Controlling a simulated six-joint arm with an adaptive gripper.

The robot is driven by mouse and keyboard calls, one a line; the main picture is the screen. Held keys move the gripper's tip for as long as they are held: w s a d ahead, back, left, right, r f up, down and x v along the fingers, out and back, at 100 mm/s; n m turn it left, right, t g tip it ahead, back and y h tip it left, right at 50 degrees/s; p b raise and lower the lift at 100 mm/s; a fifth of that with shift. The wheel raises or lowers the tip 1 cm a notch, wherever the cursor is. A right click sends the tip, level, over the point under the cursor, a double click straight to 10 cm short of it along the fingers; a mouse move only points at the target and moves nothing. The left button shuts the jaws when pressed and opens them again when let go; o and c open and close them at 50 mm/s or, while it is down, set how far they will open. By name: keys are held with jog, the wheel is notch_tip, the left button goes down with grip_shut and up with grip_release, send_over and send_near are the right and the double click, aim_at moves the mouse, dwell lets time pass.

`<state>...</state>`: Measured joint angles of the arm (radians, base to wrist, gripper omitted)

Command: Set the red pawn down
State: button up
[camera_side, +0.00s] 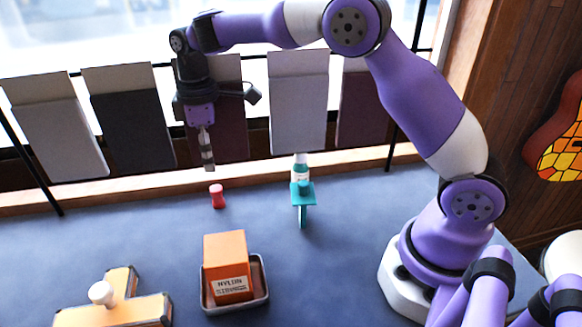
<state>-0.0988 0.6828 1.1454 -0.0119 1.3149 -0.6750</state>
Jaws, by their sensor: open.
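The red pawn (217,196) stands upright on the blue tabletop (150,215), left of the teal stand. My gripper (208,160) points down above it and slightly to its left in the picture. A gap shows between the fingertips and the pawn, and they do not touch. The gripper is open with nothing in it. The fingers are seen edge-on, so their spread is hard to see.
An orange box (227,268) sits in a grey tray (258,292) at the front. A teal stand (303,195) holds a small bottle (300,170) to the right. A wooden piece with a white knob (102,292) lies front left. Hanging panels (297,105) line the back.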

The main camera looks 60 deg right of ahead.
jog(key=s+d+r+m+t, duration=0.2)
jog(key=s+r+m+t, duration=0.15)
jog(key=s+r, duration=0.6)
jog(key=s+d+f+m+t, duration=0.2)
jog(key=s+m, duration=0.3)
jog(key=s, duration=0.6)
jog(key=shift+f, duration=0.5)
